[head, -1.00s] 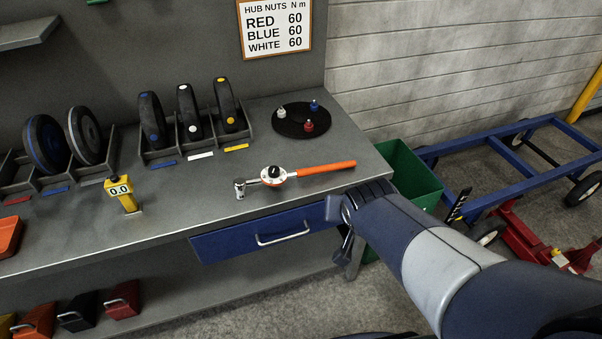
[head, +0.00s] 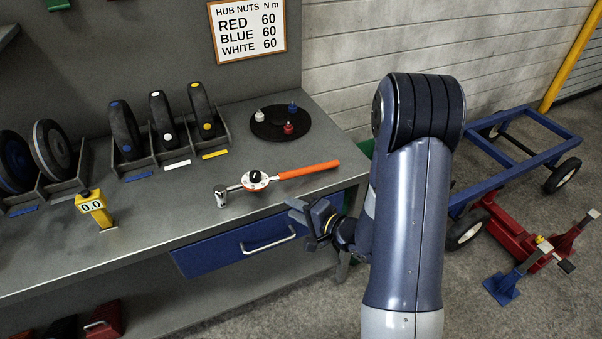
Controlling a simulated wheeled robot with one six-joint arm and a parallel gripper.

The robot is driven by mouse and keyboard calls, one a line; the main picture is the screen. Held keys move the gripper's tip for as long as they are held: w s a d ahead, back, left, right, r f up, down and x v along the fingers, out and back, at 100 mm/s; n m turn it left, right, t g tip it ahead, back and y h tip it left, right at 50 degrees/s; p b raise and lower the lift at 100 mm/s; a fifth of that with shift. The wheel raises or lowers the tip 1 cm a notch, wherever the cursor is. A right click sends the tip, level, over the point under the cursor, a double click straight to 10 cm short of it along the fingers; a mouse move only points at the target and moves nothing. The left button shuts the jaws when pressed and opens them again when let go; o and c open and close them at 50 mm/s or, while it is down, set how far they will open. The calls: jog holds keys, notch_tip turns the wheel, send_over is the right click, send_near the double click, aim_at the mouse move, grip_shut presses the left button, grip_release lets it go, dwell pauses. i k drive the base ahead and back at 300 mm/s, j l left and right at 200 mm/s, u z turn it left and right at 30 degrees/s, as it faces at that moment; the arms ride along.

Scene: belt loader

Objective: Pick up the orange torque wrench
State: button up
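The orange torque wrench (head: 309,170) lies flat on the grey workbench (head: 240,225), near its front edge. Its orange handle points right and its metal socket head is at the left, with a white round dial and black knob between them. My gripper (head: 300,212) is in front of the bench edge, just below and to the right of the dial in the picture, and apart from the wrench. It points left toward the bench. Its fingers are seen small and at an angle, so their opening is unclear. Nothing shows held in it.
A blue drawer (head: 235,247) with a metal handle is under the bench top. A black round tray (head: 270,125) with coloured sockets, wheel racks (head: 170,155) and a yellow gauge reading 0.0 (head: 93,208) stand on the bench. A blue cart (head: 520,150) and red jack (head: 510,245) are at right.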

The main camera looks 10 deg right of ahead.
aim_at(221, 191)
jog(key=j+z, duration=0.2)
jog(key=z, duration=0.2)
jog(key=j+z, duration=0.5)
jog(key=z, duration=0.25)
jog(key=j+z, duration=0.2)
jog(key=z, duration=0.2)
jog(key=k+j, duration=0.1)
jog(key=j, duration=0.25)
jog(key=k+j+z, duration=0.15)
jog(key=j, duration=0.2)
jog(key=k+j, duration=0.15)
jog(key=j, duration=0.2)
jog(key=k+j+z, duration=0.15)
jog(key=j, duration=0.2)
